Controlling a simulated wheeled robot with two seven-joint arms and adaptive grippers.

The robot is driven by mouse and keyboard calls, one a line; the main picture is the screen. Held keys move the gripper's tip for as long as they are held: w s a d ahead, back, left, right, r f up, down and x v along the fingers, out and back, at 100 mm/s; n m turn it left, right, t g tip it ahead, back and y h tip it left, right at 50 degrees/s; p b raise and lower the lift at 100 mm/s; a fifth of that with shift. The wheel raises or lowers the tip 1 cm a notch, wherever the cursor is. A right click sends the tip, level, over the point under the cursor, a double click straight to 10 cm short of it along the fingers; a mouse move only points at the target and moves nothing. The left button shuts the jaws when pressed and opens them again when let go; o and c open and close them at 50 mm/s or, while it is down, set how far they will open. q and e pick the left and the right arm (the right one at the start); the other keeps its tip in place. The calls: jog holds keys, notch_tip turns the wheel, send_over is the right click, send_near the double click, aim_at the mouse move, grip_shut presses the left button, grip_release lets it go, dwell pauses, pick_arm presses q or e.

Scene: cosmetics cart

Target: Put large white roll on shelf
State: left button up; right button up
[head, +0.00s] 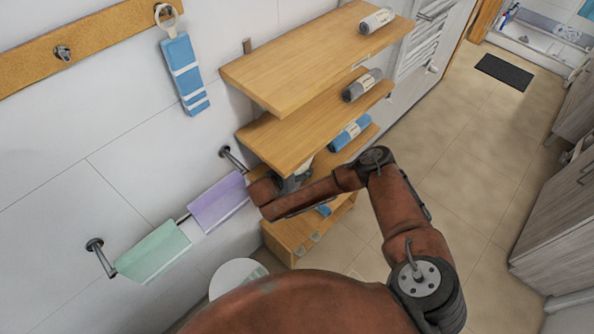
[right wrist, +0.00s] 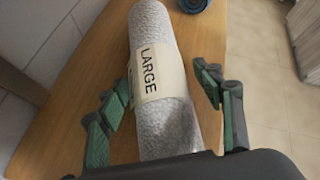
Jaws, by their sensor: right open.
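The large white roll (right wrist: 150,35) lies on a wooden shelf board in the right wrist view. It looks greyish white and has a cream band reading "LARGE". My right gripper (right wrist: 165,88) is open, with its green fingers on either side of the roll and gaps showing beside it. In the head view my right gripper (head: 293,183) is at the lower part of the wooden shelf unit (head: 262,83), mostly hidden by boards and my arm. The roll cannot be made out clearly there. My left gripper is not in view.
A smaller white roll (head: 377,21), a grey roll (head: 362,85) and a blue roll (head: 350,132) lie on separate shelves, near their right ends. The top board's left part is bare. A towel rail with purple (head: 218,203) and green (head: 153,250) towels is on the wall.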

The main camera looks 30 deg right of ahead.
jog(key=shift+s+a+r, duration=0.1)
jog(key=shift+a+r, duration=0.15)
jog(key=shift+a, duration=0.05)
jog(key=s+a, duration=0.2)
jog(key=a, duration=0.1)
jog(key=s+a+p, duration=0.1)
jog(key=s+a, duration=0.1)
jog(key=a, duration=0.1)
jog(key=s+a, duration=0.1)
jog(key=a, duration=0.2)
jog(key=shift+s+a+r, duration=0.15)
jog(key=shift+s+r, duration=0.1)
jog(key=shift+s, duration=0.15)
jog(key=shift+s+a+p, duration=0.3)
jog(key=shift+a+p, duration=0.15)
jog(key=shift+a, duration=0.1)
jog(key=shift+s+f, duration=0.1)
jog(key=shift+f, duration=0.05)
